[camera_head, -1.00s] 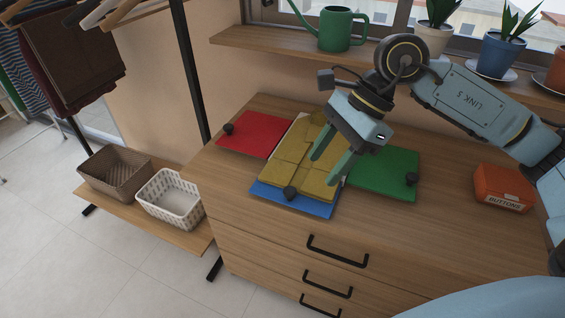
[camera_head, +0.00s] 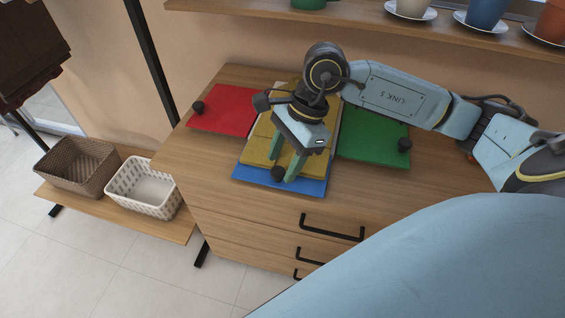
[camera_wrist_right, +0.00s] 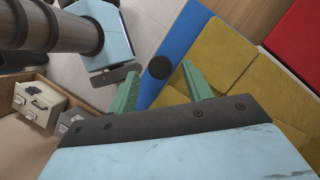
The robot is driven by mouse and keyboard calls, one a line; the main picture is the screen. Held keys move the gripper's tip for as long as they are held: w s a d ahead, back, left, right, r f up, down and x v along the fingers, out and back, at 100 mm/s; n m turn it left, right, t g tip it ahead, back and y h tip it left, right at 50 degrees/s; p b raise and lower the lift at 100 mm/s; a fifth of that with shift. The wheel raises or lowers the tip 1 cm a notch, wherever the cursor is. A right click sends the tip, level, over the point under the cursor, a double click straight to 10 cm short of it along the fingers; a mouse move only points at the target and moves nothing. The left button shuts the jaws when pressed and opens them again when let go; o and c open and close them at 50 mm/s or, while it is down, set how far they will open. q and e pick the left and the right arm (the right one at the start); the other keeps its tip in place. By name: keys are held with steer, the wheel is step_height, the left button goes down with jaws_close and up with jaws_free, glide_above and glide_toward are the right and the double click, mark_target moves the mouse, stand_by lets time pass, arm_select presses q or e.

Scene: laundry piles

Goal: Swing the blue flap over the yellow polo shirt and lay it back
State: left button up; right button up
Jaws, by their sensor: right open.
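The blue flap (camera_head: 308,186) lies flat at the front edge of the folding board, with a black knob (camera_head: 278,174) on it. The yellow polo shirt (camera_head: 257,148) lies folded on the board behind the blue strip, partly hidden by my right gripper. My right gripper (camera_head: 282,171) points down over the front of the shirt, close to the knob. In the right wrist view the open green fingers (camera_wrist_right: 160,88) stand on either side of the line to the black knob (camera_wrist_right: 159,67), which lies just beyond their tips. I cannot tell any contact. My left gripper is out of view.
The red flap (camera_head: 222,110) lies flat to the left and the green flap (camera_head: 375,138) flat to the right, each with a black knob. A wicker basket (camera_head: 76,165) and a white basket (camera_head: 143,188) stand on a low shelf at left. The dresser top (camera_head: 190,153) is clear left of the board.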

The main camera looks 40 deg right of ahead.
steer(key=shift+a+f, duration=0.2)
steer(key=shift+f, duration=0.2)
jaws_close()
